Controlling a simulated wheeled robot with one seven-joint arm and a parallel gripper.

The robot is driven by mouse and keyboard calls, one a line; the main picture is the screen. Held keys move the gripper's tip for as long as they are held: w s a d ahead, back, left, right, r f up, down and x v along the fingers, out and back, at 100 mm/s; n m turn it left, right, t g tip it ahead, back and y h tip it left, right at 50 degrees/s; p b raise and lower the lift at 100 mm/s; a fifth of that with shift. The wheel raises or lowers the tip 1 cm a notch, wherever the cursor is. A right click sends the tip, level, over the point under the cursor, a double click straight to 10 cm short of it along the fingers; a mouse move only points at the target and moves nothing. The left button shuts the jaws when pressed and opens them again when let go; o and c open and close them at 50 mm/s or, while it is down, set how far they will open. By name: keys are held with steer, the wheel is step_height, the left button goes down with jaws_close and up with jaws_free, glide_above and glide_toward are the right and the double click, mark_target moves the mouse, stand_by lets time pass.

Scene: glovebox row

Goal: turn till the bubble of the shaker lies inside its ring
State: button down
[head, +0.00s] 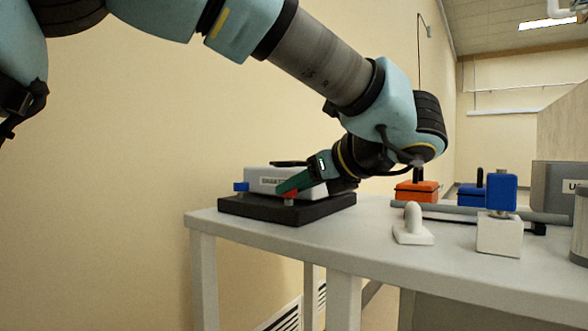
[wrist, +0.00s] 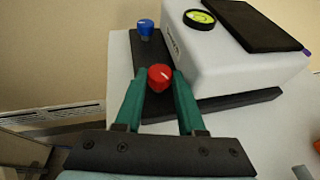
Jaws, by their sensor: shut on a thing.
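The shaker is a white box (head: 262,178) on a black base (head: 290,209) at the table's left end; it fills the upper right of the wrist view (wrist: 235,60). Its round level (wrist: 200,18) shows yellow-green with a dark rim on the top; the bubble's place against the ring is too small to tell. A red knob (wrist: 160,77) with a pale mark sits at the near corner of the base. A blue knob (wrist: 145,28) sits at another corner. My gripper (wrist: 161,82), with green fingers, is shut on the red knob; its fingers hide part of the shaker's front in the head view.
A dark flat panel (wrist: 258,22) lies on the shaker's top. To the right on the table (head: 350,236) stand a white post on a foot (head: 412,228), a white block with a blue top (head: 499,234), an orange box (head: 417,191) and a blue box (head: 470,196). The wall is close behind.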

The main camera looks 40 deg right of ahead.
steer(key=shift+d+r+n+y+p, duration=0.1)
steer(key=shift+d+n+y+p, duration=0.1)
steer(key=shift+n+y+p, duration=0.95)
steer(key=shift+p, duration=0.3)
steer(key=shift+w+y, duration=0.1)
steer(key=shift+y, duration=0.25)
steer(key=c, duration=0.8)
jaws_free()
steer(key=shift+g, duration=0.3)
steer(key=shift+f+b, duration=0.25)
steer(key=shift+b, duration=0.15)
